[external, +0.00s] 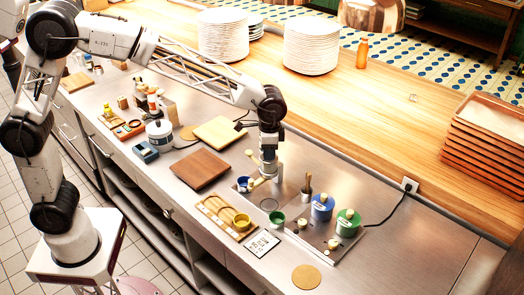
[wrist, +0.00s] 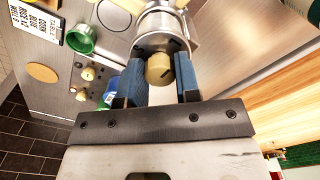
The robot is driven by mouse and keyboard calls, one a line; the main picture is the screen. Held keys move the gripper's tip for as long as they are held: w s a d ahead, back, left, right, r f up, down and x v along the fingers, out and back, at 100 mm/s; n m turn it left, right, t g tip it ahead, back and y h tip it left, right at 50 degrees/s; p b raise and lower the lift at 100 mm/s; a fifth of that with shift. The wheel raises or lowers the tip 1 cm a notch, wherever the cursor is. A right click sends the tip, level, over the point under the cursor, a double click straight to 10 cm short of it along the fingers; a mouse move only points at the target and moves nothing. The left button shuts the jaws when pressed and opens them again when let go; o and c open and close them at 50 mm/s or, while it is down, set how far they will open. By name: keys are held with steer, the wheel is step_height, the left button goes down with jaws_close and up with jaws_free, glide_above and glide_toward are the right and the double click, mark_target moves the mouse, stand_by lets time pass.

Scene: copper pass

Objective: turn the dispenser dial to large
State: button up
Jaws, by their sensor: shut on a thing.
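The dispenser (wrist: 165,28) is a shiny metal cylinder at the top of the wrist view. Its dial is a pale yellow-tan knob (wrist: 158,70) on the near face. My gripper (wrist: 161,80) has its two blue fingers on either side of the knob, closed on it. In the external view my gripper (external: 270,142) points down at the counter's middle, and the fingers and dial are too small to make out clearly.
Near my gripper stand a green cup (external: 277,218), a blue pot (external: 321,207), a green pot (external: 347,222) and a brush (external: 307,187). A tray with a yellow cup (external: 241,221) and a printed card (external: 262,243) lie at the front.

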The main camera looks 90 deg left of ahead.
steer(key=o, duration=0.9)
steer(key=shift+r, duration=0.1)
steer(key=shift+r, duration=3.8)
